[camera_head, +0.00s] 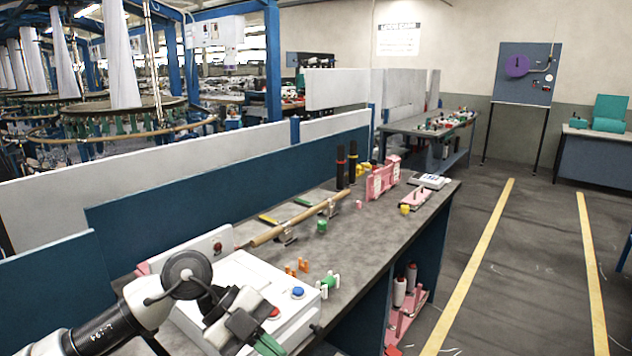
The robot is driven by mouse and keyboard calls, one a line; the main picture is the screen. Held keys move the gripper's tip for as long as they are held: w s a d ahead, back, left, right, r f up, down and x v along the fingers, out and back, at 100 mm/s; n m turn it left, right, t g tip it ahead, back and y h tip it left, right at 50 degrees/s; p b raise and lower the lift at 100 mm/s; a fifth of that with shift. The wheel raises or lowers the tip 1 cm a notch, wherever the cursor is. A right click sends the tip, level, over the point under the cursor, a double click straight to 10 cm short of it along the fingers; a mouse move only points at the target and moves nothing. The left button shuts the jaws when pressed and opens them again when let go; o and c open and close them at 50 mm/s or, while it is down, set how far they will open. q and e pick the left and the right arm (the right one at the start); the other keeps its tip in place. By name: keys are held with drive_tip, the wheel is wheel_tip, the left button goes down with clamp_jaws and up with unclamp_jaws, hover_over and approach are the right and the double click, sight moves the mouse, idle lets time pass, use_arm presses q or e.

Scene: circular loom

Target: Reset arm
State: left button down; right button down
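My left arm comes in from the lower left corner. Its gripper (262,338) is over the near end of the workbench, in front of a white control box (262,278) with a blue button (298,292) and a red button (274,312). The gripper has grey and green parts and points down to the right. I cannot tell from this angle whether its fingers are apart, and I see nothing clearly held. My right arm and gripper are not in view.
The grey workbench (375,222) holds a wooden rod (300,223) on metal supports, small orange and green parts, black-topped cylinders (340,168) and a pink rack (383,178). A blue panel (215,185) borders its back. The floor between yellow lines (470,265) is clear at right.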

use_arm(q)
drive_tip(key=s+d+r+n+t+h, duration=0.2)
drive_tip(key=d+r+n+t+h, duration=0.35)
drive_tip(key=h, duration=0.65)
drive_tip(key=w+a+f+n+t+y, duration=0.2)
drive_tip(key=a+f+n+t+y, duration=1.1)
drive_tip(key=n+y, duration=0.7)
drive_tip(key=s+a+f+n+g+y, duration=0.1)
drive_tip(key=s+a+f+g, duration=0.2)
drive_tip(key=s+f+g, duration=0.6)
drive_tip(key=s+a+f+n+g, duration=0.1)
drive_tip(key=s+a+f+g, duration=0.35)
drive_tip(key=s, duration=0.75)
wheel_tip(320, 180, down, 28)
drive_tip(key=s+d, duration=0.1)
drive_tip(key=s, duration=0.1)
drive_tip(key=s+a+f+g, duration=0.1)
drive_tip(key=s+a+f, duration=0.1)
drive_tip(key=s+f, duration=1.3)
drive_tip(key=shift+a+f+m, duration=0.2)
drive_tip(key=shift+a+m, duration=0.1)
drive_tip(key=shift+m, duration=0.15)
